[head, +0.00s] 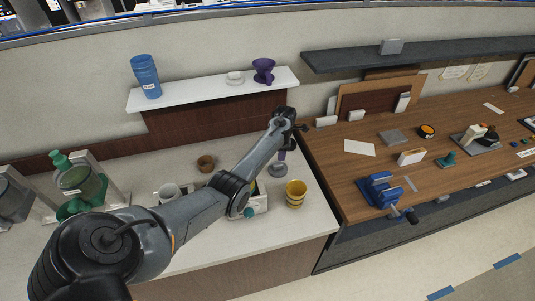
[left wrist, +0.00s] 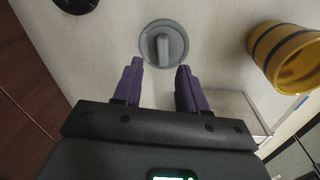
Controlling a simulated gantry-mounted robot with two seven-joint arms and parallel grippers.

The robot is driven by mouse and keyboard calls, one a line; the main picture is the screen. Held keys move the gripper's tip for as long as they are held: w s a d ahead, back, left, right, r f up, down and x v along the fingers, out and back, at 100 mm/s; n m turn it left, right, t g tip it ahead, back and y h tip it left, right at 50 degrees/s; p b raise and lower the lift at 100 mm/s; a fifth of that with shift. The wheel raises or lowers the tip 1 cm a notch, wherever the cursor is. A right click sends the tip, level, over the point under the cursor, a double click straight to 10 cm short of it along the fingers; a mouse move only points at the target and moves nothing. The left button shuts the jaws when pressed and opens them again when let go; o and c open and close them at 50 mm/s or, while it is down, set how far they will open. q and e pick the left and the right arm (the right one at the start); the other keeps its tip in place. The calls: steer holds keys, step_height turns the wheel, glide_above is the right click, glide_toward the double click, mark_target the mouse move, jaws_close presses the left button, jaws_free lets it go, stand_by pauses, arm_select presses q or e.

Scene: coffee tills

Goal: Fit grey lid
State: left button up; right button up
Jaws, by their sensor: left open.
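The grey lid (head: 279,170) is a round disc with a raised bar handle and lies on the white counter. In the left wrist view the lid (left wrist: 164,43) is just beyond my fingertips, centred between them. My left gripper (head: 282,155) points down above the lid. Its purple fingers (left wrist: 159,80) are apart with nothing between them. A yellow cup with dark bands (head: 296,194) stands beside the lid, and it shows at the right of the left wrist view (left wrist: 287,57). My right gripper is not in view.
A brown cup (head: 206,163) and a white mug (head: 168,192) stand on the counter to the left, near green-and-clear machines (head: 82,186). My left arm partly hides a white box (head: 262,206). A shelf (head: 202,92) is behind; a wooden bench (head: 345,180) with a blue vise (head: 380,190) is right.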

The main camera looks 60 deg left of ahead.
mark_target(278, 164)
arm_select(q)
steer(key=n, duration=0.2)
steer(key=n+h, duration=0.1)
steer(key=shift+s+a+f+b, duration=0.15)
steer(key=shift+s+a+b, duration=0.15)
steer(key=shift+s, duration=0.1)
step_height(278, 164, down, 8)
steer(key=b, duration=0.8)
steer(key=shift+r, duration=0.55)
steer(key=shift+c, duration=0.7)
jaws_close()
